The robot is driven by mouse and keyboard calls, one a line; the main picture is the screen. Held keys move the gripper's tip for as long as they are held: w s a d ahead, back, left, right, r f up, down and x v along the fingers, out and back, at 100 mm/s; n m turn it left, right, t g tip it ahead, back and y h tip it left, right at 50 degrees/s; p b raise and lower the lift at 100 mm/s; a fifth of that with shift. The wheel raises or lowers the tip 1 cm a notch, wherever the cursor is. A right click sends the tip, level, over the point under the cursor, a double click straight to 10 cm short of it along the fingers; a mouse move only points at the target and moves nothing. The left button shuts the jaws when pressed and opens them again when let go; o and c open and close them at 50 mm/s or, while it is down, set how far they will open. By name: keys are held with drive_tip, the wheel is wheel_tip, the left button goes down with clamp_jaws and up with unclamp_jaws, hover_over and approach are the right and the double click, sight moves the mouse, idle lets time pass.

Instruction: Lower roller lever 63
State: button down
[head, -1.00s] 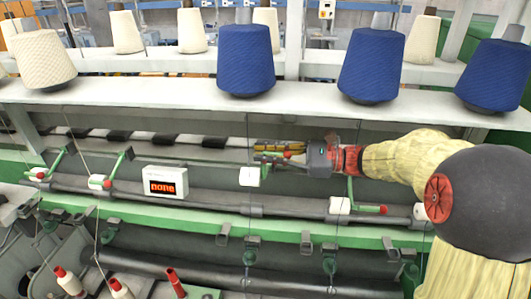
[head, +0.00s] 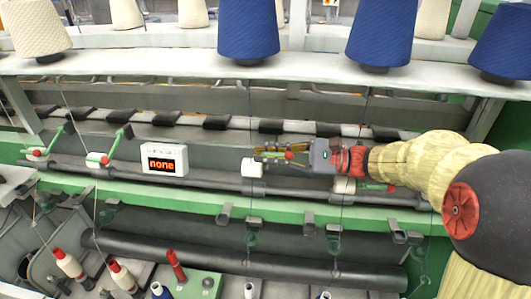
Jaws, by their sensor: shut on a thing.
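My gripper (head: 276,156) reaches in from the right, level, and is shut on a green roller lever (head: 268,154) with a red knob (head: 289,155). The knob shows between the yellowish fingers. The lever's white block (head: 252,168) sits on the dark horizontal bar, just below and left of the fingertips. The fingers hide part of the lever. No number is readable on it. Another lever (head: 376,187) to the right lies almost flat under my arm. Two levers at the left (head: 117,142) (head: 54,140) stand raised at a slant.
A white display box (head: 164,160) reads "none" left of my gripper. A shelf (head: 130,64) with blue and cream yarn cones runs above. A green rail (head: 180,201) with hooks runs below. Thin threads hang down near my gripper. Small red-topped spools (head: 120,274) stand at the bottom left.

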drive_tip(key=c, duration=1.9)
unclamp_jaws()
drive_tip(key=shift+d, duration=0.1)
drive_tip(key=d, duration=0.4)
drive_tip(key=s+d, duration=0.1)
drive_tip(key=d, duration=0.2)
drive_tip(key=s+d, duration=0.1)
drive_tip(key=d, duration=0.3)
drive_tip(key=shift+d, duration=0.35)
